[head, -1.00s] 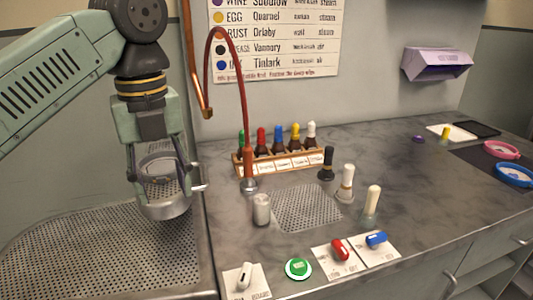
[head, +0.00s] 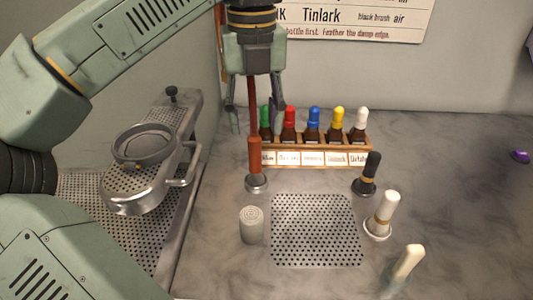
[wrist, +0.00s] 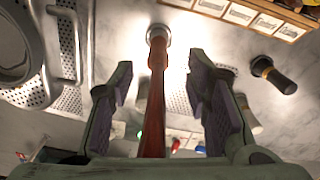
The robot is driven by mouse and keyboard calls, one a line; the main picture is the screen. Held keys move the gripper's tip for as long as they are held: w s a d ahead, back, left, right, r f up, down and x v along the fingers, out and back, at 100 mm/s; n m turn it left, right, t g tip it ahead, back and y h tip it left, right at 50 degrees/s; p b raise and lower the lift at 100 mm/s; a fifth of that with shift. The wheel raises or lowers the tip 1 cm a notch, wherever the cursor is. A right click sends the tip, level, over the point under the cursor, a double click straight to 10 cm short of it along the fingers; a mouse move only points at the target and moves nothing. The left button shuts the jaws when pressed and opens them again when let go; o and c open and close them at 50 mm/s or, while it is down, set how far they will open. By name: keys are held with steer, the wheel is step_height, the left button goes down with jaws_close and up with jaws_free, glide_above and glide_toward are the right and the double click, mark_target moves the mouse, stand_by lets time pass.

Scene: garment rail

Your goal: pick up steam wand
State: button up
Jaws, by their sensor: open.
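The steam wand (head: 255,155) has an orange-brown handle and stands upright in a round metal base on the counter, with a dark red hose rising from its top. My gripper (head: 255,118) is above it, pointing down, open, with one finger on each side of the hose. In the wrist view, the wand (wrist: 158,55) and its hose run between the two open fingers (wrist: 160,80), with a gap visible on both sides. The hose's upper part is hidden behind my gripper in the head view.
A rack of colour-capped bottles (head: 313,158) stands just behind and right of the wand. A grey cylinder (head: 251,226) stands in front. A perforated plate (head: 316,230) and several brushes, one black-topped (head: 369,173), are to the right. A metal ring fixture (head: 145,145) is left.

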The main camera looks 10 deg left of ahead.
mark_target(253, 132)
step_height(253, 132, down, 4)
steer(key=shift+s+a+r, duration=0.1)
steer(key=shift+s+a, duration=0.05)
steer(key=shift+f+p, duration=0.8)
steer(key=shift+f, duration=2.1)
jaws_close()
